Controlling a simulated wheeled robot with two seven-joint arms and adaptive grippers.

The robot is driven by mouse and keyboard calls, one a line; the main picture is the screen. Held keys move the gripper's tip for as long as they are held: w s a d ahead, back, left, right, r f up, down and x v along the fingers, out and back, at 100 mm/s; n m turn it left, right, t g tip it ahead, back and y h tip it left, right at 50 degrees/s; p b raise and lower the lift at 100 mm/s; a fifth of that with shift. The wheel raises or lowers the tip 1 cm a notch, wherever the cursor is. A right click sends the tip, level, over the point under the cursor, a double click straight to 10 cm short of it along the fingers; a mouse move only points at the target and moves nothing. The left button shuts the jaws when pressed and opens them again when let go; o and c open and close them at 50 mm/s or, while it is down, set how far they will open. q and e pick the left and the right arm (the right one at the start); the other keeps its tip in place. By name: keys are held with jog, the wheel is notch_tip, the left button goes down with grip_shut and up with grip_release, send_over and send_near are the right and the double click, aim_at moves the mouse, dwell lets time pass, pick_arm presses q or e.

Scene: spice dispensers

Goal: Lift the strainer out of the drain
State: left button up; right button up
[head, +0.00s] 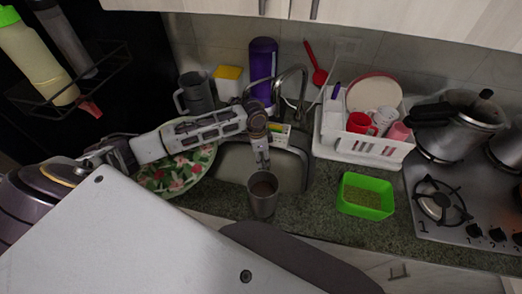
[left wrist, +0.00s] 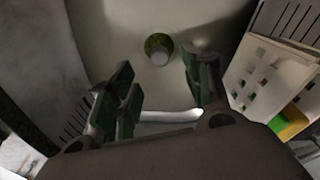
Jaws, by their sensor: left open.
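My left gripper (head: 262,164) reaches down over the sink (head: 232,165), with its fingers pointing into the basin. In the left wrist view the left gripper (left wrist: 157,68) is open, with nothing held between its two dark green finger pads. Beyond the fingertips, a small round piece at the drain, seemingly the strainer (left wrist: 158,46), lies on the pale basin floor, dark greenish with a lighter lower part. It lies between the fingers' lines, apart from them. In the head view the arm and gripper hide the drain. My right gripper is not in view.
A perforated white caddy (left wrist: 262,75) is at the basin's right in the wrist view. A faucet (head: 292,85), dish rack (head: 350,146), green container (head: 366,196) and floral plate (head: 170,180) surround the sink.

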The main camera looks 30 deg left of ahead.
aim_at(264, 165)
pick_arm(q)
jog(key=shift+w+d+f, duration=0.15)
jog(key=shift+d+f, duration=0.05)
jog(key=shift+f, duration=1.6)
jog(key=shift+w+d+f, duration=0.1)
jog(key=shift+d+f, duration=0.05)
jog(key=shift+f, duration=1.65)
jog(key=shift+c, duration=0.3)
jog(key=c, duration=1)
